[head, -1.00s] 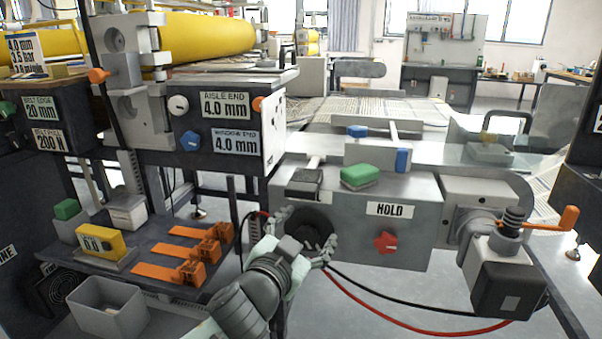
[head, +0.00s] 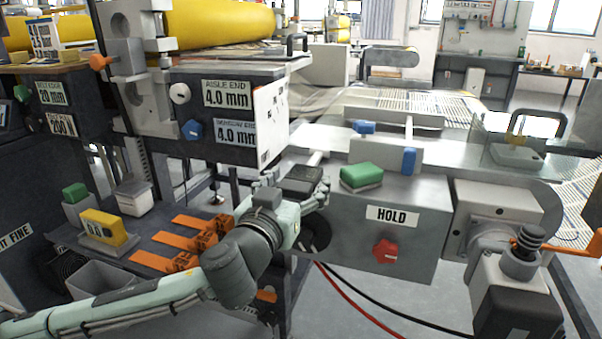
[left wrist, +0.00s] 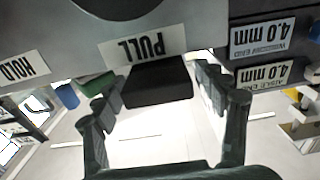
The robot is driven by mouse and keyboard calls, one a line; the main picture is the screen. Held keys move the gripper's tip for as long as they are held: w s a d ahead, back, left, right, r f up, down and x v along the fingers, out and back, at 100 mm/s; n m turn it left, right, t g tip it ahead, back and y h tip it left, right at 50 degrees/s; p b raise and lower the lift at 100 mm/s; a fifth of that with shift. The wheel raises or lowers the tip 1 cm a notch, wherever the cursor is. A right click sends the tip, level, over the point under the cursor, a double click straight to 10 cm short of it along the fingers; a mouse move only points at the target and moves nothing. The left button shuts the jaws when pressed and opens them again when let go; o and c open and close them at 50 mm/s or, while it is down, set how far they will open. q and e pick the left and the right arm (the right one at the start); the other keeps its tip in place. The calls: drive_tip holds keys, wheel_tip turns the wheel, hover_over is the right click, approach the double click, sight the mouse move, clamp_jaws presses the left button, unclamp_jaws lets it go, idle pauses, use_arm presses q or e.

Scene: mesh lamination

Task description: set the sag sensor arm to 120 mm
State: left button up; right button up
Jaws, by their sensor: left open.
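A black block (head: 302,180) sits at the top left of the grey HOLD cabinet (head: 420,245), with a pale rod (head: 316,158) behind it. I cannot tell for certain that this is the sag sensor arm; no 120 mm scale is readable. My left gripper (head: 290,190) is open at the block, one finger on each side. In the left wrist view the black block (left wrist: 158,82) lies between the spread fingers of the gripper (left wrist: 160,92), beside an upside-down PULL label (left wrist: 148,47). Contact is not visible. My right gripper is not in view.
A green block (head: 362,177) and a blue block (head: 409,160) stand right of the black block. A red knob (head: 385,251) is on the cabinet front. An orange crank (head: 560,240) is at right. Red and black cables hang below. The 4.0 mm panel (head: 228,95) stands close at left.

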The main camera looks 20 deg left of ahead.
use_arm(q)
drive_tip(key=shift+w, duration=0.95)
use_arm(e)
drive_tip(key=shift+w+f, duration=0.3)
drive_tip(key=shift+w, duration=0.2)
use_arm(q)
drive_tip(key=shift+c, duration=0.6)
